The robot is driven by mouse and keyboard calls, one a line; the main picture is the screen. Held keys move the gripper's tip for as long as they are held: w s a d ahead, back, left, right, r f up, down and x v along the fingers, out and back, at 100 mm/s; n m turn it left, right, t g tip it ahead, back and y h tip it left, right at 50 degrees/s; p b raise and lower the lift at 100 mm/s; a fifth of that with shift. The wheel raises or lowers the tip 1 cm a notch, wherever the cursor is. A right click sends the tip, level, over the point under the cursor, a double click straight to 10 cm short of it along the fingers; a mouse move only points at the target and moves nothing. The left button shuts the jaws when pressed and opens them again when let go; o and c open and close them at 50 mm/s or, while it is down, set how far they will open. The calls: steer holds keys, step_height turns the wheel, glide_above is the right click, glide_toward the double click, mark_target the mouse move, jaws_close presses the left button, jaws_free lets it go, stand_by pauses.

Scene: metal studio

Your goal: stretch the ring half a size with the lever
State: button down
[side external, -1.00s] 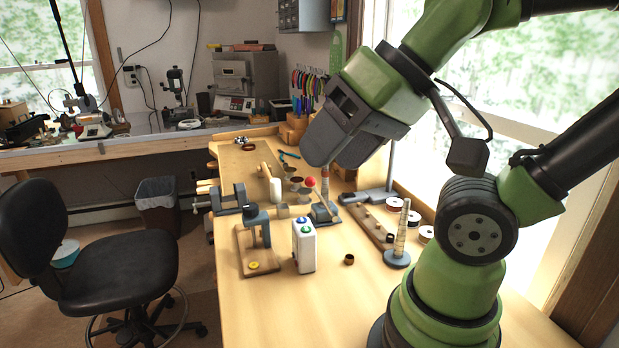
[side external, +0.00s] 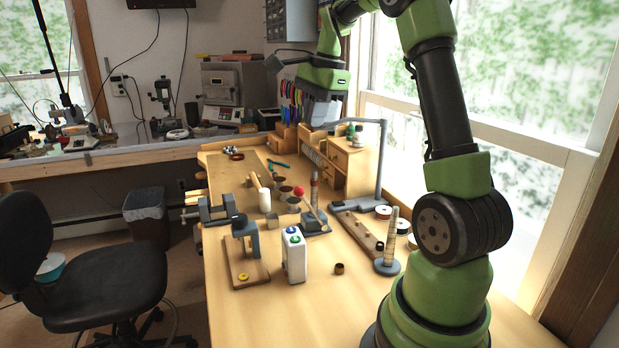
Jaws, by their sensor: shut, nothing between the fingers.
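The ring stretcher (side external: 316,225) stands on the bench with an upright tapered post (side external: 314,188). Its lever (side external: 309,205) slants up to the left and ends in a red ball knob (side external: 299,191). Whether a ring sits on the post is too small to tell. A small dark brown ring (side external: 339,268) lies on the bench top in front, right of a white box.
The white box with blue and green buttons (side external: 294,258) and a small press on a wooden board (side external: 247,250) stand front left of the stretcher. Small cups (side external: 285,193) crowd behind it. A grey lamp stand (side external: 380,165) rises at right.

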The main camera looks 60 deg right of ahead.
steer(key=s+d+f+m, duration=0.2)
steer(key=d+f+m, duration=0.15)
steer(key=d, duration=0.25)
steer(key=w+a+x, duration=0.2)
steer(key=x, duration=1)
steer(key=shift+w+g, duration=0.15)
steer(key=shift+g, duration=0.25)
